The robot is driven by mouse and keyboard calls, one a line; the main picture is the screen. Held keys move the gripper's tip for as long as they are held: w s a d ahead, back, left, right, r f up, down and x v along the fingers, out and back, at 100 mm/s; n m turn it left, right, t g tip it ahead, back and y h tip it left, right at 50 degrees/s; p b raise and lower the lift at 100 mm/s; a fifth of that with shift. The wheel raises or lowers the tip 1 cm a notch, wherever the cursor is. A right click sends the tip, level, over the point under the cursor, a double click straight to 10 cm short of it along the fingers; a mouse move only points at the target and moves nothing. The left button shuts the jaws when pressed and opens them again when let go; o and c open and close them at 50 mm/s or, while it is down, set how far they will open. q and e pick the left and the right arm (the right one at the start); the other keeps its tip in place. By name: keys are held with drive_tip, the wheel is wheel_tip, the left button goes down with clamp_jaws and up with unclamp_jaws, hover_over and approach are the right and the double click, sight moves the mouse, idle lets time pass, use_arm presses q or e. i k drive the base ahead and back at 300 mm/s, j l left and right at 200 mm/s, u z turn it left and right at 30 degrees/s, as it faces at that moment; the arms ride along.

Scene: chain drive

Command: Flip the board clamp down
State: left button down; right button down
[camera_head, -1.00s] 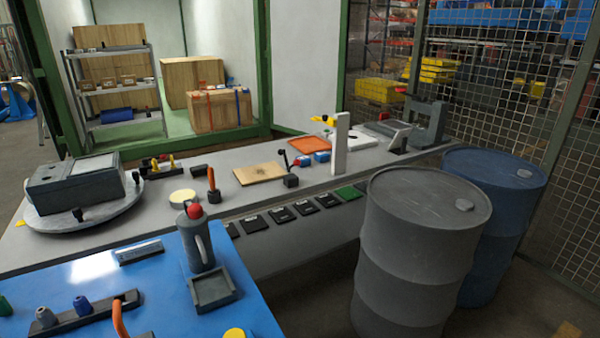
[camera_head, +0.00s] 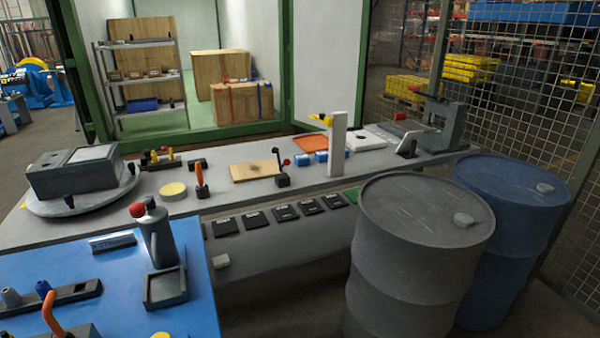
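A light wooden board (camera_head: 252,172) lies flat on the grey bench, a little left of the middle. A small black clamp (camera_head: 283,180) stands at the board's right edge. Its arm points up and leans slightly left, with a dark knob at the top, clear of the board. I take this for the board clamp. Neither of my grippers shows in this view.
A grey drum (camera_head: 420,265) and a blue drum (camera_head: 515,230) stand before the bench's right part. A white post (camera_head: 337,145) rises right of the clamp. An orange-handled tool (camera_head: 201,180) stands left of the board. A blue table (camera_head: 110,275) is nearer, at left.

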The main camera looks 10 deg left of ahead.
sight(286, 162)
drive_tip(key=i+l, duration=0.35)
drive_tip(key=l, duration=0.15)
drive_tip(key=i+l, duration=0.35)
drive_tip(key=l, duration=0.15)
drive_tip(key=i+j+u, duration=0.1)
drive_tip(key=i, duration=0.8)
